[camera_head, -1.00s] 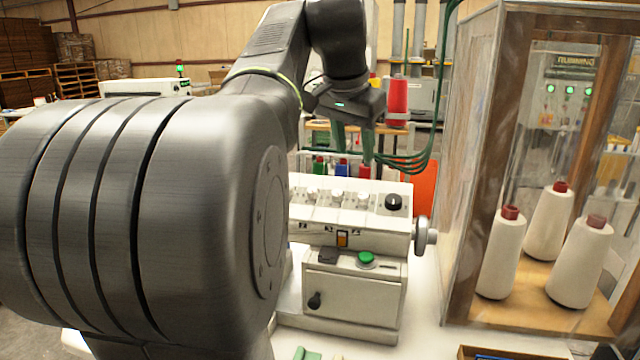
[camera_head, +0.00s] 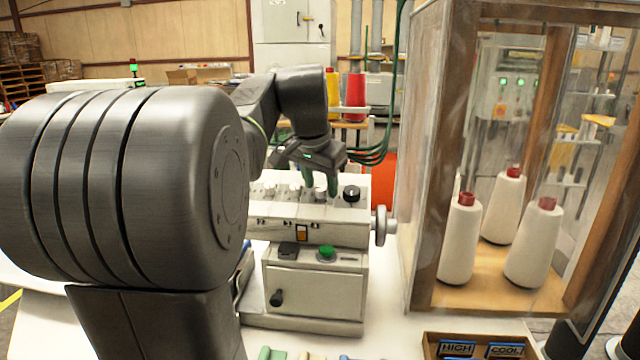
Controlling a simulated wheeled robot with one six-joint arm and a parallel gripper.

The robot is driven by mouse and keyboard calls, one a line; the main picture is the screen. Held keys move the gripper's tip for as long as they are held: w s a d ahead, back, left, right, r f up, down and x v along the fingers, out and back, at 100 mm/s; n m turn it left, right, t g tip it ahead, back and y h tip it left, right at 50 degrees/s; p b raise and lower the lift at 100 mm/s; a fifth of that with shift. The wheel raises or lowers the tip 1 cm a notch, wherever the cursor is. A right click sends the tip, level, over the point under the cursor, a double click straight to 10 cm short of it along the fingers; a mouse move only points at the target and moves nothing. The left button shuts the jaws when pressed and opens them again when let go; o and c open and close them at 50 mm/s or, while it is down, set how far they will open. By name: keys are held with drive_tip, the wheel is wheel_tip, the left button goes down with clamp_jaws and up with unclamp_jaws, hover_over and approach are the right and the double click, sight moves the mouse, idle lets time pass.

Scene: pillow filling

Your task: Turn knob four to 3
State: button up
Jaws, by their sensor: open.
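The white machine (camera_head: 335,231) stands on the table in the middle of the view. A row of small white knobs (camera_head: 295,191) runs along its sloped top, with a larger black knob (camera_head: 351,194) at the right end. My gripper (camera_head: 321,189) points down at this row with its green fingers apart. The fingers are at the rightmost white knob (camera_head: 320,194), just left of the black knob; I cannot tell whether they touch it. The knob markings are too small to read, and my arm hides the left end of the machine.
A handwheel (camera_head: 381,226) sticks out at the machine's right side. A green button (camera_head: 326,252) is on its lower front. A clear-walled wooden cabinet with white thread cones (camera_head: 460,240) stands to the right. A wooden tray (camera_head: 428,345) with blue labels lies in front.

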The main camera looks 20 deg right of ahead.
drive_tip(key=shift+f, duration=0.2)
drive_tip(key=shift+c, duration=0.2)
clamp_jaws()
drive_tip(key=shift+r+n, duration=0.1)
drive_tip(key=shift+n, duration=0.2)
